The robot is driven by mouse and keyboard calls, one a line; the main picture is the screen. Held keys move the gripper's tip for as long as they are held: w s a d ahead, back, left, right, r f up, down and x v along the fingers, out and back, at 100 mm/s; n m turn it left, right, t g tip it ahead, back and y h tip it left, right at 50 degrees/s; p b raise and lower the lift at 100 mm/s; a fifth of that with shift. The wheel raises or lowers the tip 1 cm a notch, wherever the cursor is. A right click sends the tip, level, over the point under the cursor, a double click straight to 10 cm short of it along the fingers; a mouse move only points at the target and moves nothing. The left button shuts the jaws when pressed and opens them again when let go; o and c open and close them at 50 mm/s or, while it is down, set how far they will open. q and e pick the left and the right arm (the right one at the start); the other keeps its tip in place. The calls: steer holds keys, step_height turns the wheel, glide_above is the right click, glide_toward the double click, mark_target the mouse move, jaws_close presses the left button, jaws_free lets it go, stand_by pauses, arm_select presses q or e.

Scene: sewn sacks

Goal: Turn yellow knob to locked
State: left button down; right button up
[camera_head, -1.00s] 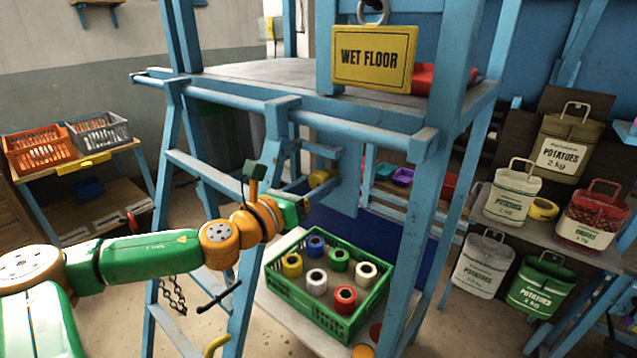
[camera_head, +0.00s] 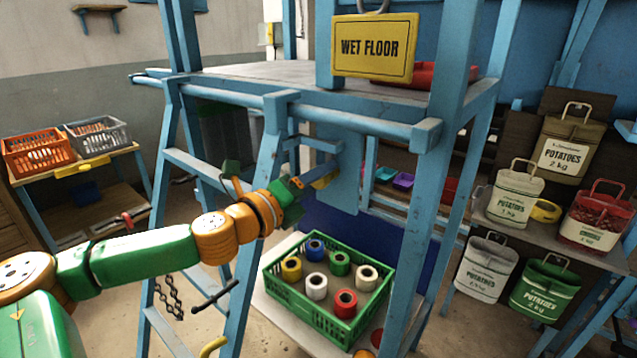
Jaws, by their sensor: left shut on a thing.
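The yellow knob (camera_head: 324,181) is on a blue upright panel under the blue frame's top shelf. Only a small part of it shows behind my gripper. My left arm comes in from the left, and my left gripper (camera_head: 312,179) is at the knob, shut on it. The fingertips are small and partly hidden by the blue frame. I cannot read any locked mark beside the knob. My right gripper is not in view.
A blue wooden frame with posts and rails (camera_head: 350,115) stands around the knob. A green crate (camera_head: 345,327) with several coloured rolls sits below. A yellow wet floor sign (camera_head: 374,47) hangs above. Potato sacks (camera_head: 566,143) are at the right.

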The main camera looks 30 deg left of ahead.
arm_select(q)
steer(key=n+b, duration=0.1)
steer(key=n, duration=0.3)
steer(key=shift+n, duration=0.3)
steer(key=shift+n+b, duration=0.55)
steer(key=shift+n, duration=1.25)
steer(key=shift+r, duration=0.1)
